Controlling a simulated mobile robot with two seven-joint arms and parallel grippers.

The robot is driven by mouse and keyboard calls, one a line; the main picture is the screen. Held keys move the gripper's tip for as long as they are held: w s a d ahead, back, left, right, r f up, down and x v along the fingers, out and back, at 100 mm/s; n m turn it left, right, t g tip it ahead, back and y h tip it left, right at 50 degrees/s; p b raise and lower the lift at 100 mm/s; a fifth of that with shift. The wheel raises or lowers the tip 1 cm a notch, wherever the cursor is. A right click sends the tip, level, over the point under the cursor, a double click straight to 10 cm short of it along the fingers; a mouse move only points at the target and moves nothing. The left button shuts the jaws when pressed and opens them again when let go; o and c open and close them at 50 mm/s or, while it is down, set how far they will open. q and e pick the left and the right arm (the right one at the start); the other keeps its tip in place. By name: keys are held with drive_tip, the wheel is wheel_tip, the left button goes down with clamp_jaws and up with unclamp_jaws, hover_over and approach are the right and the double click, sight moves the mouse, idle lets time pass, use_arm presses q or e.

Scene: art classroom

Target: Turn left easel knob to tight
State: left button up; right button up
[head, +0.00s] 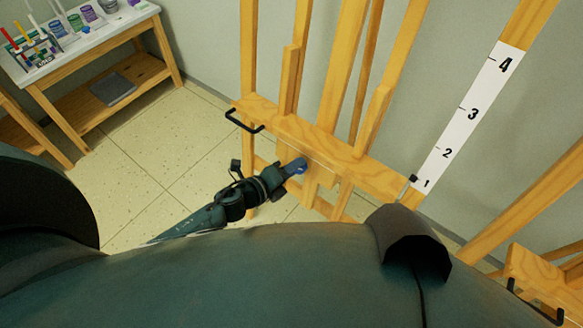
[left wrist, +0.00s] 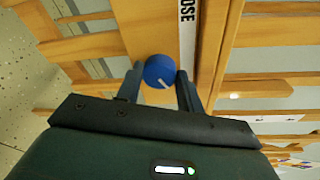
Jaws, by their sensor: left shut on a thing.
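The blue easel knob (left wrist: 160,71) sits between the two fingers of my left gripper (left wrist: 161,88) in the left wrist view. The fingers are shut on it, one at each side. A short white line on the knob's face points to the lower right in that view. In the head view my left gripper (head: 291,170) reaches the front of the wooden easel (head: 330,142) from the left, and a bit of the blue knob (head: 301,164) shows at its tip. A white label strip (left wrist: 187,30) beside the knob shows the letters "OSE"; the rest is cut off. My right gripper is out of view.
A black handle (head: 243,122) sticks out at the left of the easel's ledge. A white scale (head: 470,115) numbered 1 to 4 runs up the right post. A table (head: 95,40) with paint jars stands at upper left. Another easel (head: 545,280) is at lower right.

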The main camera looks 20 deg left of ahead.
use_arm(q)
drive_tip(key=o, duration=1)
drive_tip(key=v, duration=1.3)
drive_tip(key=shift+s+a, duration=0.1)
drive_tip(key=shift+s, duration=0.05)
